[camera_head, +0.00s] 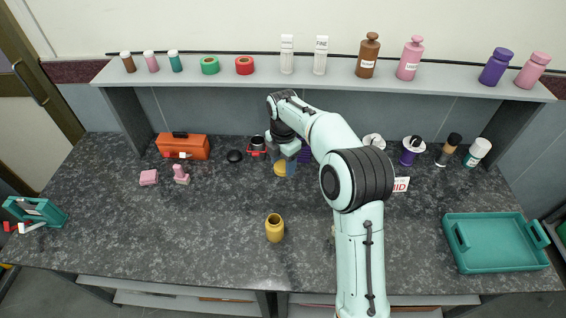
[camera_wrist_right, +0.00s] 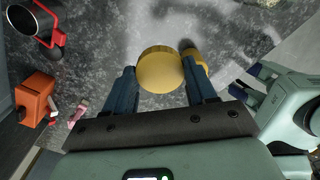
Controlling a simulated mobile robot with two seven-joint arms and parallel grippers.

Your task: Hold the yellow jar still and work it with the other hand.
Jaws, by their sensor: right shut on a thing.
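The yellow jar (camera_head: 275,230) stands upright on the dark counter, near the middle front; its top looks dark. My right gripper (camera_head: 283,164) is toward the back of the counter, well behind the jar and apart from it. It is shut on a round yellow lid (camera_head: 280,169). In the right wrist view the lid (camera_wrist_right: 160,70) sits between the two blue fingers, and part of the jar (camera_wrist_right: 197,62) shows beyond it, partly hidden by a finger.
An orange toolbox (camera_head: 183,147) and pink items (camera_head: 149,177) stand at the left. A teal tray (camera_head: 497,268) lies at the right. Bottles and tape rolls line a raised shelf (camera_head: 200,77) at the back. The counter around the jar is clear.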

